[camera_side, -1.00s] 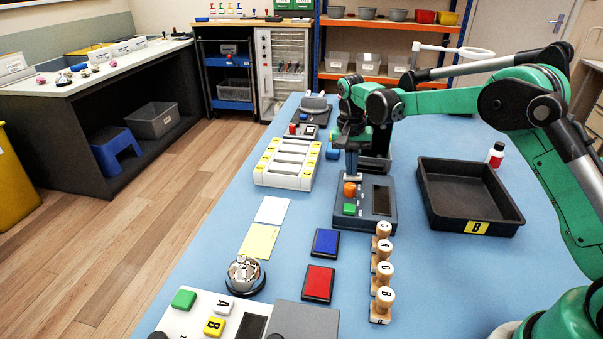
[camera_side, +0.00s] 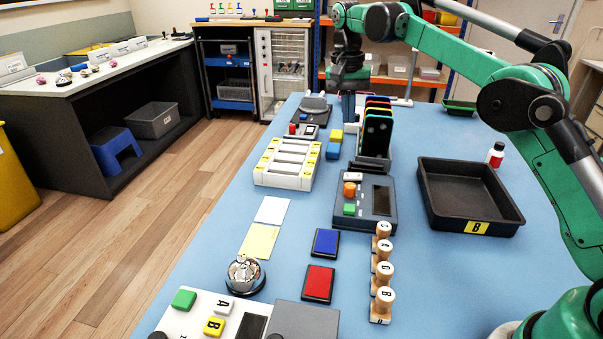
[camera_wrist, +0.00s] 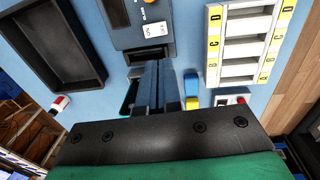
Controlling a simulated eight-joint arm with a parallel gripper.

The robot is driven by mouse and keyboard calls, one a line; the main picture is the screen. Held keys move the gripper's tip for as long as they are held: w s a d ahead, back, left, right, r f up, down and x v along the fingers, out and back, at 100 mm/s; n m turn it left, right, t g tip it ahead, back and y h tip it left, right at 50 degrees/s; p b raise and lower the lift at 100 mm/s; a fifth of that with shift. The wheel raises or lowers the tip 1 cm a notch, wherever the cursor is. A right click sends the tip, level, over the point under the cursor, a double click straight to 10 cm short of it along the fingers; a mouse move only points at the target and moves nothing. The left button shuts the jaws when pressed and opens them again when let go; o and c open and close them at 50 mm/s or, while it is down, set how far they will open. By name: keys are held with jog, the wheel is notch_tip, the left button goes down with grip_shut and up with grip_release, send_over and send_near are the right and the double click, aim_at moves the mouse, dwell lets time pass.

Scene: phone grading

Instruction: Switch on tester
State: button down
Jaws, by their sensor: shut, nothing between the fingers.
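The tester (camera_side: 377,218) is a dark grey box on the blue table, with an orange knob (camera_side: 349,189), a green button (camera_side: 349,209) and a dark screen (camera_side: 381,200). A small white switch (camera_side: 352,177) sits at its far left corner. In the wrist view the switch (camera_wrist: 156,30) shows as a white piece with small dark lettering, and the orange knob is partly cut off at the top edge. My gripper (camera_side: 348,118) is shut and empty, raised above the table beyond the tester. Its closed fingers (camera_wrist: 154,66) point toward the tester in the wrist view.
A rack with several upright phones (camera_side: 377,135) stands just behind the tester, right of my gripper. A white slotted tray (camera_side: 287,165) lies to the left, a black tray marked B (camera_side: 442,213) to the right. Wooden-handled stamps (camera_side: 382,290) stand in front.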

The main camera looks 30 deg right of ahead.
aim_at(359, 176)
jog(key=shift+a+r, duration=0.1)
jog(key=shift+r, duration=0.85)
jog(key=shift+s+d, duration=0.45)
jog(key=shift+d, duration=0.05)
jog(key=f, duration=0.4)
jog(key=s+d+f, duration=0.1)
jog(key=f, duration=0.8)
jog(key=shift+s+d+f, duration=0.15)
jog(key=shift+d+f, duration=0.05)
jog(key=shift+f, duration=0.2)
jog(key=shift+f, duration=0.1)
